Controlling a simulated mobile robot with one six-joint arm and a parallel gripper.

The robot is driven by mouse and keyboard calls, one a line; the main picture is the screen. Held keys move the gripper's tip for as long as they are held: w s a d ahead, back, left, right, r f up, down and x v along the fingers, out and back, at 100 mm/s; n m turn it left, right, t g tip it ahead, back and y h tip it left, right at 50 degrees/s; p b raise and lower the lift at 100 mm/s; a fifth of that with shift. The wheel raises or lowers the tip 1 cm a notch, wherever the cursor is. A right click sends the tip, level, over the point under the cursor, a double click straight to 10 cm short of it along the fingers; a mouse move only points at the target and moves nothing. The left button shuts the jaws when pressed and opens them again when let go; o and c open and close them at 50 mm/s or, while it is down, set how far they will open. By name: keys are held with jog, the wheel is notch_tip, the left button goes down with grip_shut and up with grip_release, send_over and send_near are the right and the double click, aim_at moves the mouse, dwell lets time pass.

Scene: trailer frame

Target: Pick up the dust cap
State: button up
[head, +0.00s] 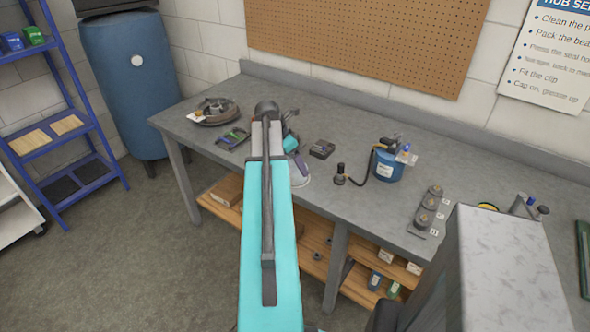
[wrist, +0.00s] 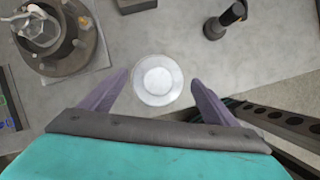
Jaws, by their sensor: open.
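The dust cap (wrist: 158,80) is a pale silver round disc with a raised centre, lying on the grey workbench. In the wrist view it sits between the two purple fingers of my gripper (wrist: 160,84), which are spread open on either side of it. A gap shows between each finger and the cap, and nothing is held. The height of the fingers over the cap is hard to tell. In the head view my teal arm hides most of the gripper, and a pale rim of the cap (head: 303,181) shows just right of it.
A hub with studs (wrist: 62,38) lies to the left of the cap. A black upright cylinder (wrist: 225,20) stands to the right.

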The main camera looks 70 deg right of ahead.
jog(key=shift+p+x, duration=0.8)
jog(key=shift+x, duration=1.85)
jog(key=shift+d, duration=0.15)
jog(key=shift+r, duration=0.1)
jog(key=c, duration=0.9)
